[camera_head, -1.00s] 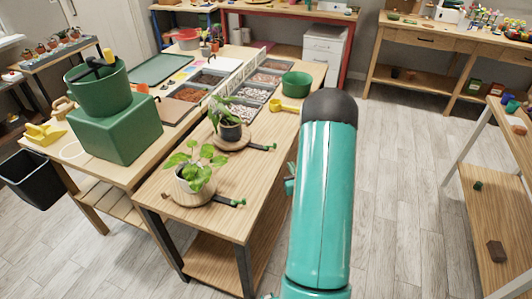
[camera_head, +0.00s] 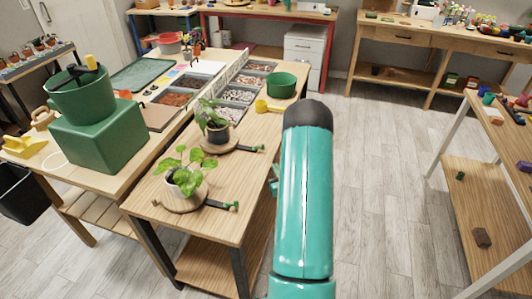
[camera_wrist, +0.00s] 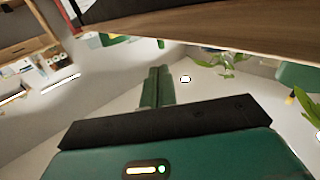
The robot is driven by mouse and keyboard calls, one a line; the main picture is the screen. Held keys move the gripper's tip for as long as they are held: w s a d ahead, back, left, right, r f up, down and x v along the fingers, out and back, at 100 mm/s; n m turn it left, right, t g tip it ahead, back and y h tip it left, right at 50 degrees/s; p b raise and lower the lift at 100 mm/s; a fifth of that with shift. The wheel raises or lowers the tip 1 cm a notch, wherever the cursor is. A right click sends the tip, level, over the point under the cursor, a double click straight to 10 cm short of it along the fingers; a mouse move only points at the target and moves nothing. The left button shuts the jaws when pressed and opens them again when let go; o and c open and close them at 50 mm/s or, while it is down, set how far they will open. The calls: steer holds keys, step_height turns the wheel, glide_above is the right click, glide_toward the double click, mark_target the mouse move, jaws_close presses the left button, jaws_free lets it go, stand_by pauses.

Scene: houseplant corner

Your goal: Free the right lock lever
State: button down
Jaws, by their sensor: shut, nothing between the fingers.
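Two potted plants stand on round wooden bases on the near table: the nearer plant (camera_head: 186,178) in a white pot and the farther plant (camera_head: 213,120) in a dark pot. From each base a dark lever with a green tip sticks out to the right: the near lever (camera_head: 222,205) and the far lever (camera_head: 246,149). I cannot tell which is the right lock lever. My gripper (camera_wrist: 157,72) is shut and empty in the wrist view, touching nothing visible. Leaves (camera_wrist: 230,68) show to its right there, apart from it.
The table (camera_head: 250,185) holds a yellow scoop (camera_head: 270,106) and a green pot (camera_head: 281,86) at its far end. A green box (camera_head: 108,140) stands on the left table. Open floor (camera_head: 385,200) lies right of my arm, before a wooden shelf (camera_head: 480,190).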

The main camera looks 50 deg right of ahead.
mark_target(266, 158)
steer(key=x, duration=1)
steer(key=shift+w, duration=0.25)
